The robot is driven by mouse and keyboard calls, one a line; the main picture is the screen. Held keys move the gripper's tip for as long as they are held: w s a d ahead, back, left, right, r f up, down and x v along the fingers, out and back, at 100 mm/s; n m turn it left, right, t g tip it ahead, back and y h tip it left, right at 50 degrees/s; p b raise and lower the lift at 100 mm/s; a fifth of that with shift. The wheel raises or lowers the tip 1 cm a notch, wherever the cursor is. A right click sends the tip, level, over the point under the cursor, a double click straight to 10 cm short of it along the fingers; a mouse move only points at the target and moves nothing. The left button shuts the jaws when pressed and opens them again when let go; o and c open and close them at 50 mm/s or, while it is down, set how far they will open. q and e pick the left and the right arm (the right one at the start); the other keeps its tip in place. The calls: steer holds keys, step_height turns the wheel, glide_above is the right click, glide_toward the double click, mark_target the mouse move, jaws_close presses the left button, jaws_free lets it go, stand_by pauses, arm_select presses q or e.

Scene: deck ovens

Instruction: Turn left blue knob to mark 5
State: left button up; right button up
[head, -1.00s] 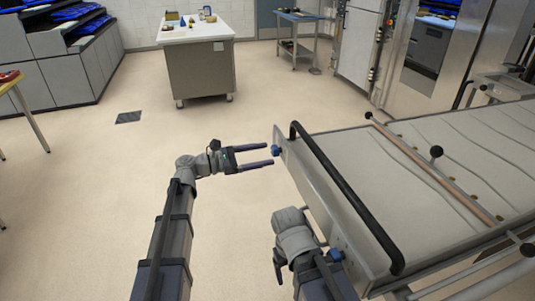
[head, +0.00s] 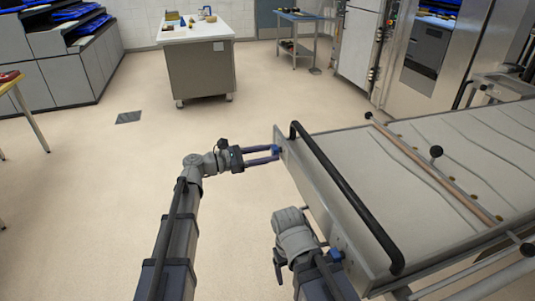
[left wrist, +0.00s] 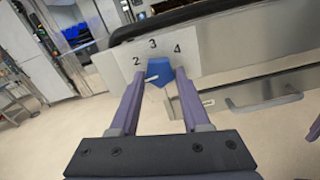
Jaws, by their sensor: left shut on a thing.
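The left blue knob (head: 276,149) sits on the near end panel of the loader, at its far left corner. It also shows in the left wrist view (left wrist: 159,70), with a white pointer line toward the lower left, below the printed 2. Marks 2, 3 and 4 show on the white plate (left wrist: 190,50); marks 1 and 5 are not visible. My left gripper (head: 272,154) is shut on this knob, one finger on each side. My right arm is folded low beside the panel; its fingers cannot be made out.
A second blue knob (head: 336,255) is on the same panel, close to my right arm. A black handle bar (head: 345,195) runs along the loader's near edge. A worktable (head: 198,65) stands at the back.

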arm_select(q)
jaws_close()
steer(key=shift+m, duration=0.3)
